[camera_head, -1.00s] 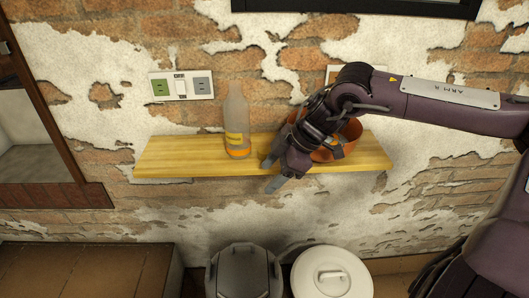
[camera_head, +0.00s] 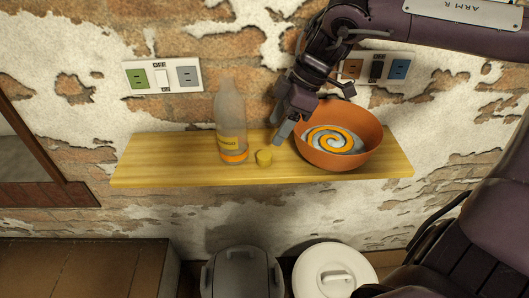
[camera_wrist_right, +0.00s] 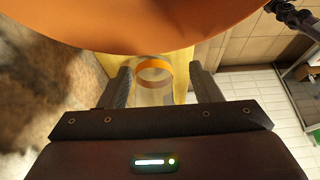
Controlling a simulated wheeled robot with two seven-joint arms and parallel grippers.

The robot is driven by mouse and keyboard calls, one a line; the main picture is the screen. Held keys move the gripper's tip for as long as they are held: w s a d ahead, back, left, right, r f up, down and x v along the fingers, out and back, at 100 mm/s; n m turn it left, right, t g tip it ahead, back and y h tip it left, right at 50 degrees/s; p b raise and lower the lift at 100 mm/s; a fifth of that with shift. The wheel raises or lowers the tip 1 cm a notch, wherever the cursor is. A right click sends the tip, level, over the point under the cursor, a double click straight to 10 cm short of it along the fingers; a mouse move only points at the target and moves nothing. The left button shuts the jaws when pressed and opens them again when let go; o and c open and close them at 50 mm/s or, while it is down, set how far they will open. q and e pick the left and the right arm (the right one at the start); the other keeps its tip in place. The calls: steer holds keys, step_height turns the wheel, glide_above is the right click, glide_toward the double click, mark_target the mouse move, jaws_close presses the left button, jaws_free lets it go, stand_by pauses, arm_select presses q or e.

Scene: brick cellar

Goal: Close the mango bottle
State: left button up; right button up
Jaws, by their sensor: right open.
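The mango bottle (camera_head: 230,122) is clear, with a yellow and orange label band, and stands upright on the shelf. My right gripper (camera_head: 280,128) is open and empty, above and to the right of the cap, between bottle and bowl. In the right wrist view the bottle (camera_wrist_right: 153,76), with an orange ring, shows between the open fingers (camera_wrist_right: 160,70), beyond them; I cannot make out the cap there. My left gripper is not in view.
A brown-orange bowl (camera_head: 365,127) with a spiral inside stands close to my right gripper, and its side fills the top of the wrist view. The wooden shelf (camera_head: 160,160) is narrow and bare left of the bottle. Wall sockets (camera_head: 163,76) and two bins stand around it.

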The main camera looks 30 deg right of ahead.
mark_target(265, 154)
steer(key=shift+x, duration=1.1)
steer(key=shift+f, duration=0.25)
steer(key=shift+a, duration=0.1)
steer(key=shift+a+f, duration=0.1)
steer(key=shift+f, duration=0.2)
steer(key=x, duration=0.3)
steer(key=shift+s+a+f, duration=0.1)
steer(key=shift+s+f, duration=0.25)
steer(key=shift+f, duration=0.05)
steer(key=shift+w+a+f, duration=0.15)
steer(key=shift+a+f, duration=0.1)
steer(key=shift+f, duration=0.1)
steer(key=shift+c, duration=0.4)
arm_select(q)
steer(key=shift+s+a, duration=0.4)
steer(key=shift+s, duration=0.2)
arm_select(e)
steer(key=c, duration=1)
